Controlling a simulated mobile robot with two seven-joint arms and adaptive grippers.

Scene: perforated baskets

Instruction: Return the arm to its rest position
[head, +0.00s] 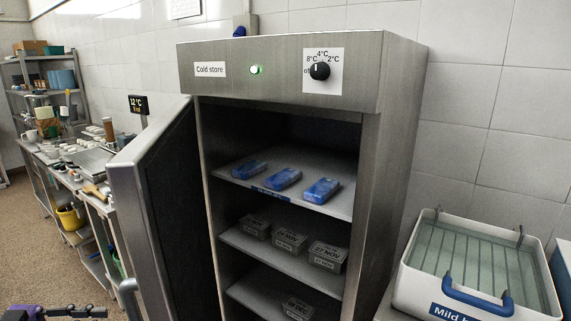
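Part of my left gripper (78,313), dark with a purple section behind it, shows at the bottom left edge, in front of the floor. It is cut off by the frame, and its finger gap is not clear. It looks apart from the cold store (395,150) and its open door (155,210). My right gripper is not in view.
The cold store's door stands open to the left. Blue packs (283,179) lie on its upper shelf, and dated boxes (290,240) stand lower. A white basin (420,285) with a blue handle is at right. A cluttered bench (75,165) runs along the left.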

